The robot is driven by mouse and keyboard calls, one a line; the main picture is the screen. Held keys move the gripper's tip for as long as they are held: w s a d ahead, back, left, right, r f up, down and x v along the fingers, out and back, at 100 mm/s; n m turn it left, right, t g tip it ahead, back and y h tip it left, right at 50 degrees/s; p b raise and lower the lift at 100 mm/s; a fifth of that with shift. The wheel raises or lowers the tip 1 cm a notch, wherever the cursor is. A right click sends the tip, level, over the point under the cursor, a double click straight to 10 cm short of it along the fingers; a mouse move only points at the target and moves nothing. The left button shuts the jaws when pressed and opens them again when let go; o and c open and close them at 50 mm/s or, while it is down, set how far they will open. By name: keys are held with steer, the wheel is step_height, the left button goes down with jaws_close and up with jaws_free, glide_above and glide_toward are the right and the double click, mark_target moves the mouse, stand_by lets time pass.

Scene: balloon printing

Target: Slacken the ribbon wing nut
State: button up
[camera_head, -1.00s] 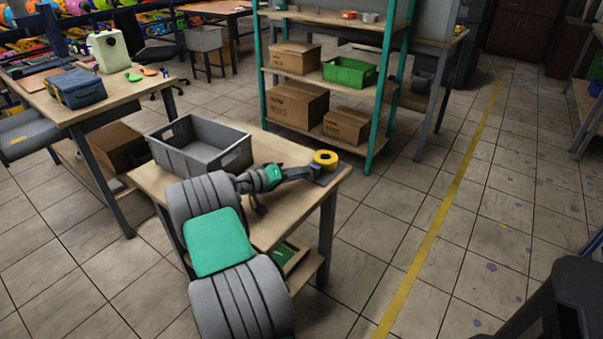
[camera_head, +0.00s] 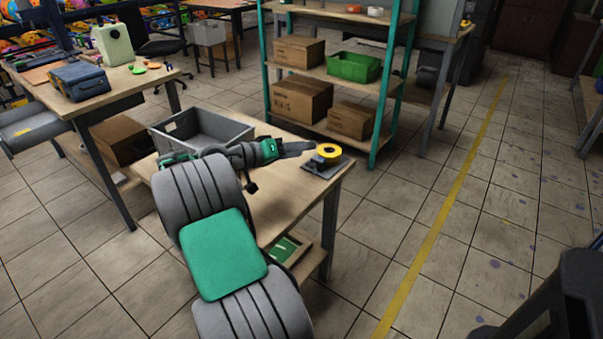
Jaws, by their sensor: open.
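A yellow roll (camera_head: 328,151), which looks like the ribbon spool, sits on a dark grey stand (camera_head: 322,169) at the right corner of the near wooden table. The wing nut is too small to make out, or is hidden by the roll or my gripper. My gripper (camera_head: 311,147) is open at the end of my outstretched arm, level with the roll and just to its left. I cannot tell whether the fingers touch the roll or the stand.
A grey crate (camera_head: 203,134) stands behind my arm on the wooden table (camera_head: 290,197). A shelf unit (camera_head: 376,125) with cardboard boxes (camera_head: 302,98) and a green bin (camera_head: 353,66) stands behind.

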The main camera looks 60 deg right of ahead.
steer(key=s+t, duration=0.1)
steer(key=s, duration=0.2)
steer(key=m+t, duration=0.2)
steer(key=t, duration=0.2)
glide_toward(313, 169)
steer(key=shift+s+d, duration=0.1)
steer(key=shift+s, duration=0.5)
steer(key=shift+w+f+m, duration=0.2)
steer(key=shift+w+m, duration=0.3)
steer(key=shift+w, duration=0.1)
steer(key=shift+w+d+m, duration=0.1)
steer(key=shift+d+m, duration=0.05)
steer(key=shift+m, duration=0.75)
steer(key=b+x, duration=0.1)
steer(key=x, duration=0.6)
steer(key=shift+d, duration=0.35)
steer(key=shift+c, duration=0.5)
steer(key=shift+f, duration=0.1)
jaws_close()
